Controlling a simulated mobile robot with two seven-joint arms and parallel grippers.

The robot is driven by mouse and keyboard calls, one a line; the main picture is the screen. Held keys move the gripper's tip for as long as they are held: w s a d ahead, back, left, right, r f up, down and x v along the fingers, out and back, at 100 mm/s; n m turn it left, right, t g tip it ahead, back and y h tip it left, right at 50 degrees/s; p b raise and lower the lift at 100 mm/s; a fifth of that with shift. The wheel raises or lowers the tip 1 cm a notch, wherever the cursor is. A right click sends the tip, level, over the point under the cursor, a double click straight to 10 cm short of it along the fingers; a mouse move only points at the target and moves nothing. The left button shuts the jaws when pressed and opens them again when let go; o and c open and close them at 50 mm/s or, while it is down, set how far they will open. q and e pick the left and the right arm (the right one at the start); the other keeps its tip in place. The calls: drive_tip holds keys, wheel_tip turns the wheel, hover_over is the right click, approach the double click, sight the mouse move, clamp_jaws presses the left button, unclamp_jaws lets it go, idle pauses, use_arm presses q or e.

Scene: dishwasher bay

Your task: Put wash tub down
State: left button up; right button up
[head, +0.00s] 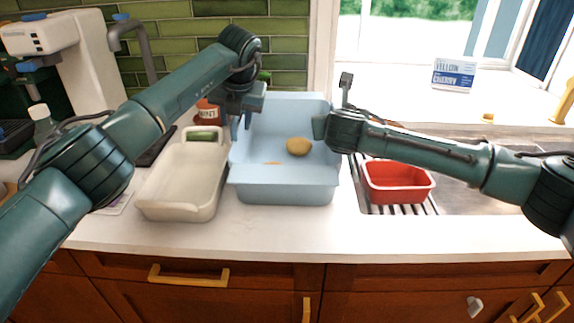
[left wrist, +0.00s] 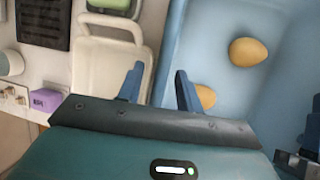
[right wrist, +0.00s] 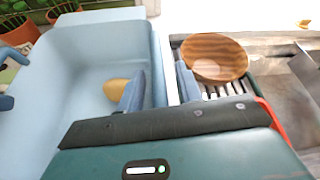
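The light blue wash tub (head: 285,193) appears to rest on the white counter, between a cream dish and the sink. A yellow oval item (head: 298,146) lies in it; a second yellow item (left wrist: 206,96) shows in the left wrist view. My left gripper (head: 241,124) is at the tub's left wall, its fingers apart on either side of the rim, with a gap showing in the left wrist view. My right gripper (right wrist: 162,88) is at the right wall, its fingers apart around the rim. Its fingertips are mostly hidden in the head view.
The cream dish (head: 180,210) stands close to the tub's left side. A red basin (head: 398,184) sits on the drain rack to the right, and a wooden bowl (right wrist: 214,55) shows there in the right wrist view. Bare counter (head: 270,235) lies in front.

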use_arm(q)
drive_tip(key=v, duration=1.1)
drive_tip(key=shift+r, duration=0.35)
use_arm(e)
drive_tip(key=v, duration=1.2)
use_arm(q)
drive_tip(key=shift+s, duration=0.15)
